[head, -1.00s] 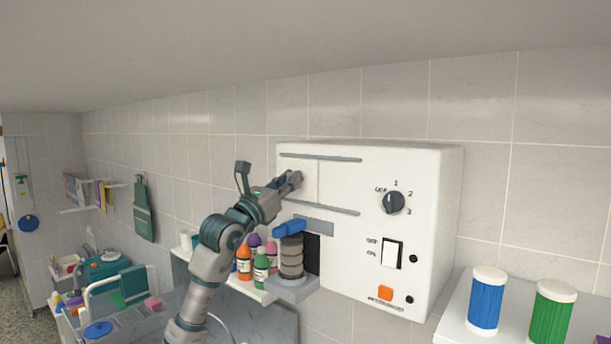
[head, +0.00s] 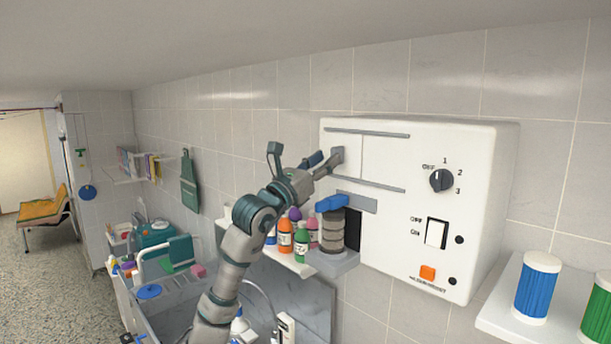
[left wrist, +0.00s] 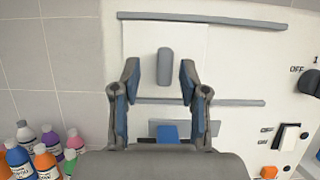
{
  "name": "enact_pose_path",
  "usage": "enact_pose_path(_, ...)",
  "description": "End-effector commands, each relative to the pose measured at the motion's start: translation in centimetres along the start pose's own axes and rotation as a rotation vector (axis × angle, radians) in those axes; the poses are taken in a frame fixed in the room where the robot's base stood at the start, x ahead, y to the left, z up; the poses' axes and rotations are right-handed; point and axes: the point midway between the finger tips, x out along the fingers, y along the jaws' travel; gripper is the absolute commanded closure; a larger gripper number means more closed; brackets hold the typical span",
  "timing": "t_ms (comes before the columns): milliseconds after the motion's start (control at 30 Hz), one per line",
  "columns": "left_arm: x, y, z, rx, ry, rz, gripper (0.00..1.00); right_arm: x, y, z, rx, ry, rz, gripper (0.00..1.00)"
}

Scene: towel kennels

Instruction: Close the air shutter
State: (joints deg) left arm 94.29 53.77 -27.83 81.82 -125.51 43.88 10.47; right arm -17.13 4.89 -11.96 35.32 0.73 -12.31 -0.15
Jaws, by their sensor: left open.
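The air shutter (head: 353,148) is a white sliding panel between two grey rails on the front of a white wall box (head: 400,150). It sits at the left part of the rails, with bare box front to its right. In the left wrist view the shutter (left wrist: 140,45) carries an upright grey handle (left wrist: 165,66). My left gripper (head: 326,162) is open in front of the shutter. In the left wrist view its fingers (left wrist: 160,80) stand apart on either side of the handle's lower part, with gaps showing. The gripper hides the handle in the head view. My right gripper is not in view.
Below the shutter, a ribbed canister with a blue top (head: 333,204) stands on a ledge. Several bottles (head: 286,236) crowd a shelf to its left. A dial (head: 441,180), a rocker switch (head: 436,233) and an orange button (head: 427,272) are on the box front.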

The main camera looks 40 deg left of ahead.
Motion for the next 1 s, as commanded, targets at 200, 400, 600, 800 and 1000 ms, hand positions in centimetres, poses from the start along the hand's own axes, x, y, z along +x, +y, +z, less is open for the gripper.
enact_pose_path(200,-5.1,0.8,-0.4,0.0,0.002,0.004,0.56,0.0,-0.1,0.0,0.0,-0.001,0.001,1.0)
enact_pose_path(400,-8.0,1.0,-0.6,-0.004,0.002,0.004,0.56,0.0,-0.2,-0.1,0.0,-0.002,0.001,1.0)
enact_pose_path(600,-8.7,0.8,-0.5,-0.004,0.001,0.002,0.56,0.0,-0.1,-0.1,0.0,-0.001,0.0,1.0)
enact_pose_path(800,-8.7,0.5,-0.3,-0.003,0.001,0.001,0.56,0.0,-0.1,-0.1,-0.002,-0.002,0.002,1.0)
enact_pose_path(1000,-8.7,0.6,-0.3,-0.004,0.0,0.002,0.56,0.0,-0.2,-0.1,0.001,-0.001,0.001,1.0)
